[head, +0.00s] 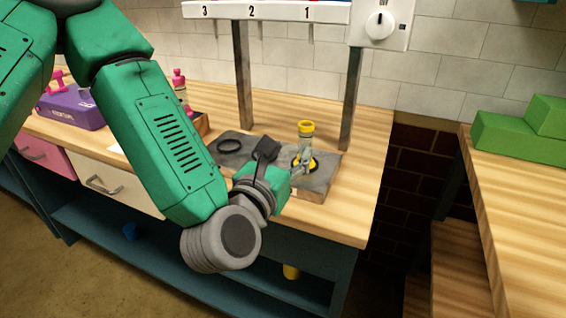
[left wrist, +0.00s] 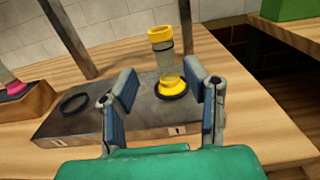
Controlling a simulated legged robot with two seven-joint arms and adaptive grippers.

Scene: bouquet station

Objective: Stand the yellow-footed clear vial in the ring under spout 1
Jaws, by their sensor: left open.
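The clear vial (head: 305,143) has a yellow rim and a yellow foot. It stands upright, with its foot inside the black ring (left wrist: 180,95) at the right end of the dark slab (head: 230,139), below spout 1 (head: 310,33). In the left wrist view, the vial (left wrist: 165,62) rises clear of the slab. My left gripper (head: 286,160) is open, on the near side of the vial. Its fingers (left wrist: 162,88) show left and right of the vial with gaps, and nothing is held. My right gripper is not in view.
A second black ring (head: 231,145) lies empty on the slab's left. Dark posts (head: 350,100) hold the spout rack (head: 265,12) over the bench. A purple box (head: 72,108) and pink-topped items stand left. Green blocks (head: 505,135) sit on the right bench, across a gap.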

